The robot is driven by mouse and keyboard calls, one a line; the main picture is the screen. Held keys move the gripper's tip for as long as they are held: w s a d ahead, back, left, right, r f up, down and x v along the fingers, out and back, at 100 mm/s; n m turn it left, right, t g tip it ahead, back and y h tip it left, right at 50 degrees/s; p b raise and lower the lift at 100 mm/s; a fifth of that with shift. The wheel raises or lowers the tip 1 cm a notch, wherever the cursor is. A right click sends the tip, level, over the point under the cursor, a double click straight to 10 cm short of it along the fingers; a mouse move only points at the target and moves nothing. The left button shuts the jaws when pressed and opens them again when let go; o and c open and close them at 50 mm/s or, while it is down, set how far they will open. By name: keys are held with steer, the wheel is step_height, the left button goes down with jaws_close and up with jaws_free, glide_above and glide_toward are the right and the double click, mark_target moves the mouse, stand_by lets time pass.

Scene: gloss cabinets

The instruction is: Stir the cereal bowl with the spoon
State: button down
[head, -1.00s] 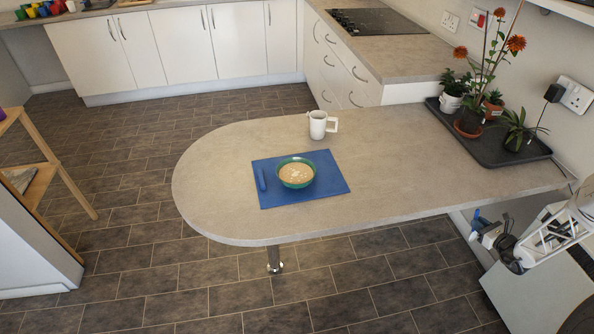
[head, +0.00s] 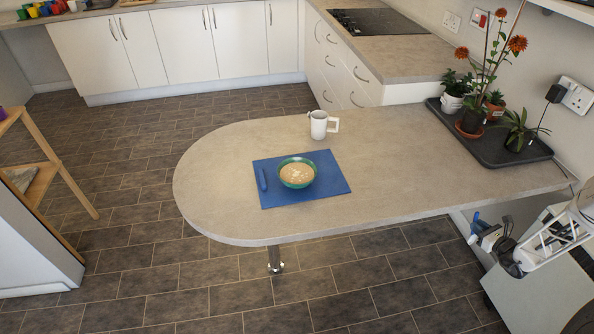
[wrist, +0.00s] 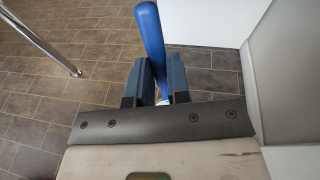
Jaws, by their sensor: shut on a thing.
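A green bowl (head: 297,183) of light brown cereal with pale bits sits on a blue mat (head: 328,190) on the counter. My gripper (head: 480,230) is low at the right in the head view, beside and below the counter's front edge, far from the bowl. It is shut on a blue spoon (head: 476,217), whose blue handle (wrist: 151,38) stands up between the two dark fingers in the wrist view. The spoon's other end is hidden. A slim blue thing (head: 263,179) lies at the mat's left edge; I cannot tell what it is.
A white mug (head: 319,125) stands behind the mat. A dark tray (head: 485,141) with several potted plants is at the right by the wall. The counter (head: 400,175) is clear between mat and tray. A metal table leg (wrist: 45,45) shows in the wrist view.

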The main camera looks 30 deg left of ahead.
steer(key=shift+s+d, duration=0.1)
steer(key=shift+d, duration=0.3)
steer(key=shift+w+d, duration=0.3)
stand_by(0.3)
steer(key=shift+w, duration=0.1)
steer(key=shift+w+a, duration=0.1)
steer(key=shift+w, duration=0.2)
